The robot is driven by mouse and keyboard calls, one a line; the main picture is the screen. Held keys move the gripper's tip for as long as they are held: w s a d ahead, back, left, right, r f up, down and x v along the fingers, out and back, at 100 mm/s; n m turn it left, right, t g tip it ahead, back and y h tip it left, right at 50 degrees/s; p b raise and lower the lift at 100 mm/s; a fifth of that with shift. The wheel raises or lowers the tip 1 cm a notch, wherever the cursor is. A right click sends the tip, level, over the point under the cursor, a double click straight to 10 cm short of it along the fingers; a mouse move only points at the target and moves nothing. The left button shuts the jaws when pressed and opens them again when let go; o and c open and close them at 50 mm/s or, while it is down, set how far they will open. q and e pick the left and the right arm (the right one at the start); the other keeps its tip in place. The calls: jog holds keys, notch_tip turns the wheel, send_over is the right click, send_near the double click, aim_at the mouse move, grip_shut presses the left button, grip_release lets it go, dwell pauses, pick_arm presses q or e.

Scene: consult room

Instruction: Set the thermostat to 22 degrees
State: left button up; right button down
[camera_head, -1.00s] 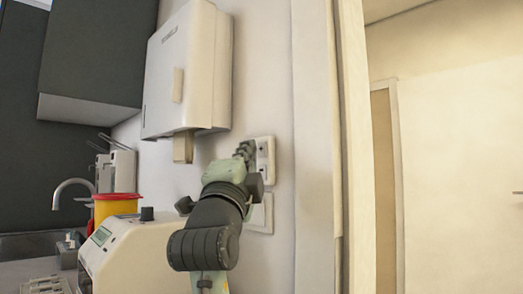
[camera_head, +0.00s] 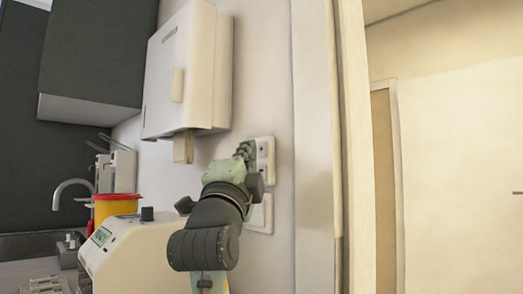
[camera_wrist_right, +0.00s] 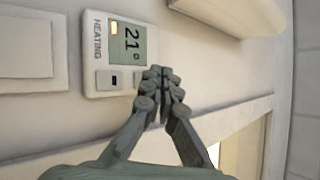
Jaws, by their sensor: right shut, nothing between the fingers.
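The thermostat (camera_head: 267,147) is a white box on the wall beside the door frame. In the right wrist view the thermostat (camera_wrist_right: 103,52) is turned sideways, marked HEATING, and its display (camera_wrist_right: 131,42) reads 21 degrees. One button (camera_wrist_right: 114,80) with a small dark mark shows clear; a second button (camera_wrist_right: 171,77) is partly hidden by my fingers. My right gripper (camera_head: 244,150) is shut and empty, with its fingertips (camera_wrist_right: 160,76) in front of the second button's edge. I cannot tell whether they touch it. My left gripper is not in view.
A plain switch plate (camera_head: 262,214) is below the thermostat. A white dispenser (camera_head: 185,75) hangs at upper left of my gripper. A white device (camera_head: 130,250) and a yellow bin with a red rim (camera_head: 115,208) stand on the counter. The door frame (camera_head: 318,150) is to the right.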

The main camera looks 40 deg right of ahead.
jog(key=shift+d, duration=0.1)
dwell(0.3)
jog(key=shift+d, duration=0.3)
jog(key=shift+w+d+b, duration=0.1)
jog(key=shift+d+b, duration=0.2)
jog(key=shift+b, duration=0.1)
dwell(0.6)
jog(key=shift+a, duration=0.1)
jog(key=shift+a+b, duration=0.4)
jog(key=shift+a, duration=0.2)
